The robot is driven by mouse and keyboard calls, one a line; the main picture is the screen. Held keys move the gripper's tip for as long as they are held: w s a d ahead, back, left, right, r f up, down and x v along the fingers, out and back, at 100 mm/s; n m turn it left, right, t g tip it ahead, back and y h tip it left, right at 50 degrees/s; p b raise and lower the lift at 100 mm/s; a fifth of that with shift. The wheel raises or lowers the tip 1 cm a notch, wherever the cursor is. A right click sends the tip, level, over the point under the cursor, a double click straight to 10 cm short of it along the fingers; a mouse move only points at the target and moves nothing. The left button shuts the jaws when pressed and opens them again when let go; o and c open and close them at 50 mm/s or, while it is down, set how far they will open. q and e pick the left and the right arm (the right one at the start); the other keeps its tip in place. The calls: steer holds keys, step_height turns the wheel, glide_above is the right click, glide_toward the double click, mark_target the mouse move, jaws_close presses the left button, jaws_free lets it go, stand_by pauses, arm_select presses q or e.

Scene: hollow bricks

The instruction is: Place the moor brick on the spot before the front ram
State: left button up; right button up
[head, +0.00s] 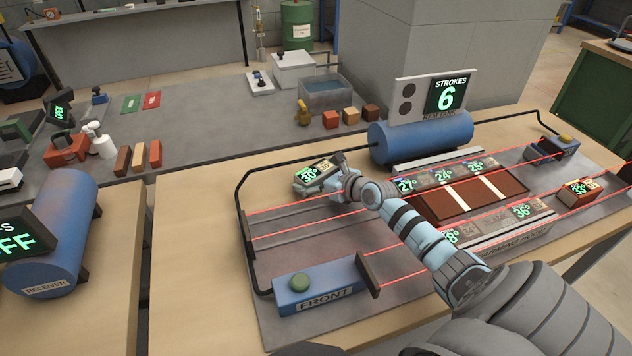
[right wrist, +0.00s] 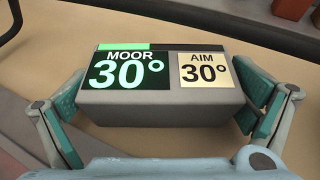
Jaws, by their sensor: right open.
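The moor brick (head: 312,176) is a grey block with a display on its upper face, behind the front end of the board in the head view. In the right wrist view the moor brick (right wrist: 168,108) reads MOOR 30° beside a cream label AIM 30°. My right gripper (head: 331,180) is at the brick; in the right wrist view its open fingers (right wrist: 160,100) stand on both sides of the brick, with small gaps. The front ram (head: 322,285) is a blue box marked FRONT with a green knob and a dark push plate (head: 368,274). My left gripper is not in view.
Red lines run along the board's lanes. Bricks with green readings sit around a brown bed (head: 470,195). A blue tank (head: 421,136) and a STROKES 6 sign (head: 446,93) stand behind. A dark pipe (head: 241,205) rims the board. The board behind the front ram (head: 300,245) is clear.

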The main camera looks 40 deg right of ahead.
steer(key=shift+r, duration=0.2)
steer(key=c, duration=1.3)
steer(key=shift+c, duration=0.2)
